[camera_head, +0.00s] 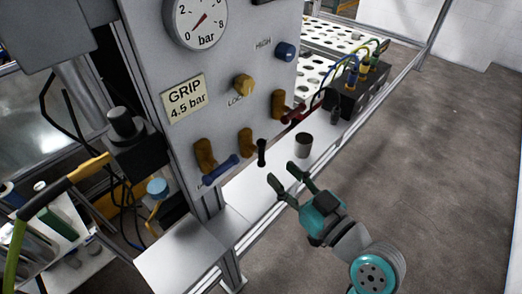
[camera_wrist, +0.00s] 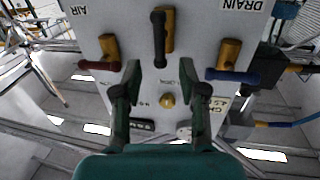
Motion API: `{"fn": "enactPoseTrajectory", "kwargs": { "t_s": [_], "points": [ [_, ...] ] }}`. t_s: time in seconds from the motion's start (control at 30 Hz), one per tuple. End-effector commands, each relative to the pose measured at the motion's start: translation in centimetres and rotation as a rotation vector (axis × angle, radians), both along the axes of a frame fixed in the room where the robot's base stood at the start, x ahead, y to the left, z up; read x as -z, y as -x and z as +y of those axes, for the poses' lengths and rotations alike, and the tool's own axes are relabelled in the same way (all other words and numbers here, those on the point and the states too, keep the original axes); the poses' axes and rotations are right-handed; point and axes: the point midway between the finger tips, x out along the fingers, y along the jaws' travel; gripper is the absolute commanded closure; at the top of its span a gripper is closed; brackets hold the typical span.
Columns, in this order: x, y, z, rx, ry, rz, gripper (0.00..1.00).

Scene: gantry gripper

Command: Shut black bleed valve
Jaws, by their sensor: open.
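The black bleed valve has a brass body (camera_wrist: 168,32) and a black lever handle (camera_head: 262,152). It is the middle one of three valves low on the grey panel. In the wrist view its black handle (camera_wrist: 159,40) runs upright in the picture, while the neighbouring handles lie crosswise. My gripper (camera_head: 284,174) is open and empty, in front of and below the black handle in the head view. In the wrist view its fingertips (camera_wrist: 161,70) stand apart, with the handle's lower end lined up with the gap. It does not appear to touch the handle.
A blue-handled valve (camera_head: 220,171) and a red-handled valve (camera_head: 292,115) flank the black one. Above are a gauge (camera_head: 200,22), a yellow knob (camera_head: 244,84) and a blue knob (camera_head: 285,51). A dark cup (camera_head: 304,146) stands on the ledge. The floor at right (camera_head: 440,150) is clear.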

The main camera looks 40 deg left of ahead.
Motion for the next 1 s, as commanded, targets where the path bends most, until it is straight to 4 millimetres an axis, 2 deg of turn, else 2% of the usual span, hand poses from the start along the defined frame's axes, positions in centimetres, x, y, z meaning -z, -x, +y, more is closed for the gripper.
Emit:
{"fn": "enactPoseTrajectory", "kwargs": {
  "t_s": [0.2,0.43,0.6,0.9,0.93,1.0],
  "points": [
    [-0.1,-1.0,4.0,-0.003,-0.001,-0.001,0.58],
    [0.0,-1.9,7.0,-0.001,0.000,0.000,0.58],
    [0.0,-2.3,8.1,0.001,0.000,0.000,0.58],
    [0.0,-2.3,8.3,0.002,0.000,0.000,0.58],
    [0.0,-2.3,8.3,0.002,0.000,0.000,0.61],
    [0.0,-2.3,8.3,0.002,0.000,0.000,0.78]
  ]
}}
